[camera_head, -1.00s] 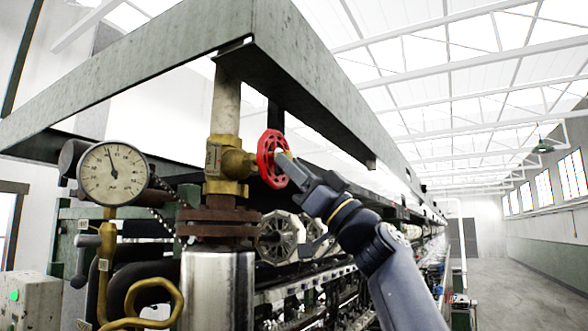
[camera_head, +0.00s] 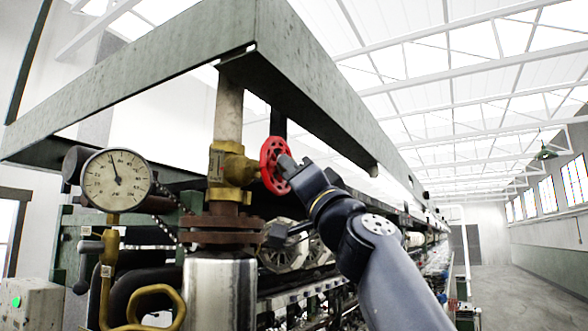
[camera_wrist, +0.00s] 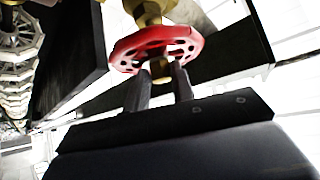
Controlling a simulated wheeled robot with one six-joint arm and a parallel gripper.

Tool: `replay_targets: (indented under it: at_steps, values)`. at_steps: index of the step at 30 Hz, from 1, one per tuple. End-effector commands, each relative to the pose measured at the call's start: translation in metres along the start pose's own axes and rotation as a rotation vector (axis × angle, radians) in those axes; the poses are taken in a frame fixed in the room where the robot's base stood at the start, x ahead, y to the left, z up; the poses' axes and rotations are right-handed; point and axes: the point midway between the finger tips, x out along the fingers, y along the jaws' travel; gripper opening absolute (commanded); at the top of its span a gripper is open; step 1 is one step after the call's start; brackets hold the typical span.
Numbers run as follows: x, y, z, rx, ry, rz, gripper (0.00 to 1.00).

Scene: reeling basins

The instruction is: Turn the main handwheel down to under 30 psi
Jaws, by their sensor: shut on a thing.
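The red handwheel (camera_head: 270,165) sits on the side of a brass valve (camera_head: 228,168) on a vertical pipe in the head view. In the wrist view the red handwheel (camera_wrist: 157,47) lies ahead of my gripper (camera_wrist: 160,75), with the brass hub between the fingers. My gripper (camera_head: 287,163) is shut on the handwheel at its middle; the fingertips are partly hidden by the wheel. The round pressure gauge (camera_head: 117,180) stands left of the valve. Its dark needle points up and slightly left; the numbers are too small to read surely.
A green steel beam (camera_head: 130,85) runs above the valve, close over my gripper. A rusty flange (camera_head: 219,232) and a shiny cylinder (camera_head: 220,290) stand below. Yellow-brass pipework (camera_head: 155,300) is at lower left. The floor (camera_head: 535,255) at right is clear.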

Motion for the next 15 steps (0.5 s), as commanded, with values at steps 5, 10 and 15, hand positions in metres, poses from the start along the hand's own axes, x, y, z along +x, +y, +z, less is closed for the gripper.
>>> replay_targets:
  at_steps: [5, 10, 15]
  values:
    - [0.0006, -0.0024, -0.0011, 0.033, 0.001, 0.034, 0.01]
    - [0.0004, -0.0022, -0.0007, 0.053, 0.000, 0.054, 0.01]
    - [0.0002, -0.0021, -0.0005, 0.061, 0.001, 0.062, 0.01]
